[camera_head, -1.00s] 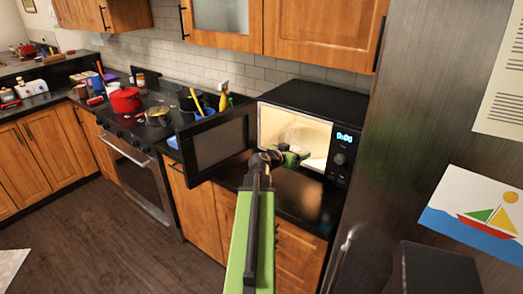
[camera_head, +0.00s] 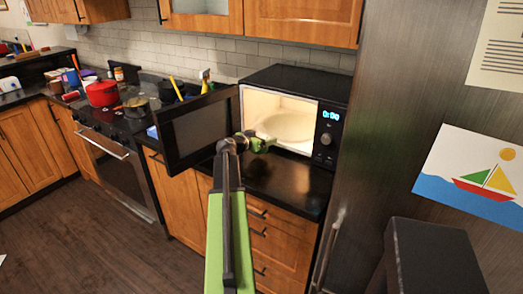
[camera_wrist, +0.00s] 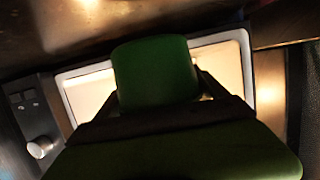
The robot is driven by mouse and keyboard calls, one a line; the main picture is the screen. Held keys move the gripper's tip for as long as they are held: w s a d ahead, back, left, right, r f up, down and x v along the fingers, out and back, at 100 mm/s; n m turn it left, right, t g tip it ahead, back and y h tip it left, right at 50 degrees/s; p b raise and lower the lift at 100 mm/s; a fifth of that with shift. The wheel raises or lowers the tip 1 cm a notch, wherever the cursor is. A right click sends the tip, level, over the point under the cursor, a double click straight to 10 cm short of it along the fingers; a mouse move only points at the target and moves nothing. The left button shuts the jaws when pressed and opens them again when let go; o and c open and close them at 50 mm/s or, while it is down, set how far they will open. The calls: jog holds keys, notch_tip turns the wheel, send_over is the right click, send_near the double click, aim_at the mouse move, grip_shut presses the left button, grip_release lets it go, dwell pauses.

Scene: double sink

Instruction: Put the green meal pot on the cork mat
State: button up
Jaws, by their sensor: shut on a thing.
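The green meal pot (camera_wrist: 155,72) shows large in the wrist view, dark green and round-sided. My gripper (camera_wrist: 158,94) is shut on it, with a dark finger at either side. In the head view my gripper (camera_head: 262,143) is in front of the open microwave, at the left of its opening. The small green shape there is too small to tell pot from gripper. I see no cork mat in either view.
The microwave (camera_head: 318,95) stands lit on the dark counter, with a pale plate (camera_head: 290,126) inside. Its open door (camera_head: 198,130) sticks out just left of my gripper. The stove with a red pot (camera_head: 102,93) is further left. A fridge (camera_head: 385,140) stands at right.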

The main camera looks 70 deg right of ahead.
notch_tip(320, 180, down, 4)
jog(key=shift+r+b, duration=0.25)
jog(key=shift+b, duration=0.9)
jog(key=shift+r, duration=0.25)
jog(key=shift+f, duration=0.2)
jog(key=o, duration=1.7)
jog(key=shift+o, duration=0.2)
jog(key=shift+r, duration=0.1)
